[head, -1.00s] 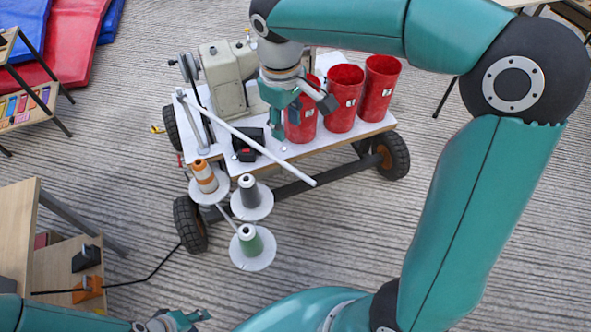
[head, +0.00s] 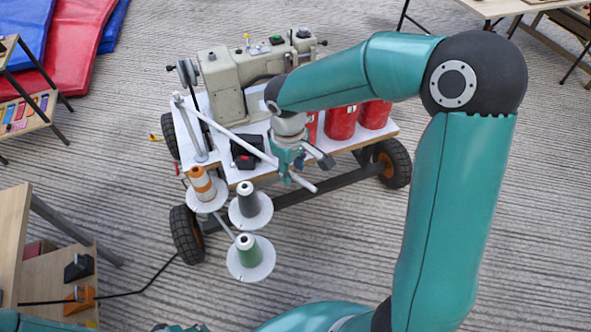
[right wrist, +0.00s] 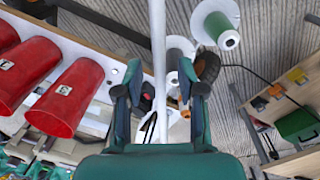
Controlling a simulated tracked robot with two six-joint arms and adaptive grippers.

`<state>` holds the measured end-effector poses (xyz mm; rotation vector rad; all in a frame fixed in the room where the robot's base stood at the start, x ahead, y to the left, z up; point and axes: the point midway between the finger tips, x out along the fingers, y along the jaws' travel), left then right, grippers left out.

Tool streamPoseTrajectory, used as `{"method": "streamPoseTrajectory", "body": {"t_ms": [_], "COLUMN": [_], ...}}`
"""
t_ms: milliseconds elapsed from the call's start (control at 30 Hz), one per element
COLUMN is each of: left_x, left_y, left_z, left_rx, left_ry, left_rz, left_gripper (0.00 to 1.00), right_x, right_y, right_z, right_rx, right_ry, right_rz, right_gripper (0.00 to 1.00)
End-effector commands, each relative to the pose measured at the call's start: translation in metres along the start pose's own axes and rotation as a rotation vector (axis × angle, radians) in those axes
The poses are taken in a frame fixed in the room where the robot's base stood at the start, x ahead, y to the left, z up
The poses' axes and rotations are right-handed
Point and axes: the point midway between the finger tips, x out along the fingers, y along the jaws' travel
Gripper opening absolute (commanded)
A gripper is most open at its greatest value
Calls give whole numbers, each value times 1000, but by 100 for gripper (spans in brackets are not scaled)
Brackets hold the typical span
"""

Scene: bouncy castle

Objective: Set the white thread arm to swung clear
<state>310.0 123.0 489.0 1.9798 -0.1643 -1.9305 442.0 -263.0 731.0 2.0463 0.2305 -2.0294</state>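The white thread arm (head: 232,135) is a thin rod running from a post at the cart's left back corner, over the board, to a free end beyond the front edge. My right gripper (head: 303,168) is open at the rod near its free end. In the right wrist view the rod (right wrist: 158,45) passes between the spread fingers (right wrist: 160,98), with a gap on each side; I cannot tell whether it is at fingertip depth. My left gripper (head: 180,328) barely shows at the bottom edge, mostly cut off.
A beige sewing machine (head: 227,88) and red cups (head: 341,123) stand on the white-topped cart (head: 222,166). Thread spools on round plates, orange (head: 202,184), grey (head: 248,200) and green (head: 248,250), sit in front. A wooden shelf (head: 14,235) is at left. Floor right of the cart is clear.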

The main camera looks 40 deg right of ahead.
Motion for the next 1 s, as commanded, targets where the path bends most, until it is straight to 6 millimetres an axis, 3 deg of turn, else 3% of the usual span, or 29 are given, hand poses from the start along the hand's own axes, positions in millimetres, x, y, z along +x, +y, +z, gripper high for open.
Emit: {"method": "streamPoseTrajectory", "body": {"t_ms": [400,433,667,933,967,1000], "left_x": [2,2,2,2,2,1], "left_y": [-1,-1,-1,-1,1,-1], "left_z": [0,0,0,0,1,0], "left_rx": [0,0,0,0,7,-1], "left_ry": [0,0,0,0,-3,0], "left_rz": [0,0,0,0,1,0], "left_gripper": [40,40,40,40,40,40], "right_x": [10,10,9,9,10,10], "right_y": [0,0,0,0,14,7], "right_z": [0,0,0,0,5,3], "right_rx": [1,1,1,2,12,4], "right_ry": [1,1,1,1,0,-1], "right_rz": [-1,-1,-1,-1,-1,-1], "right_gripper": [39,37,0,0,0,0]}}
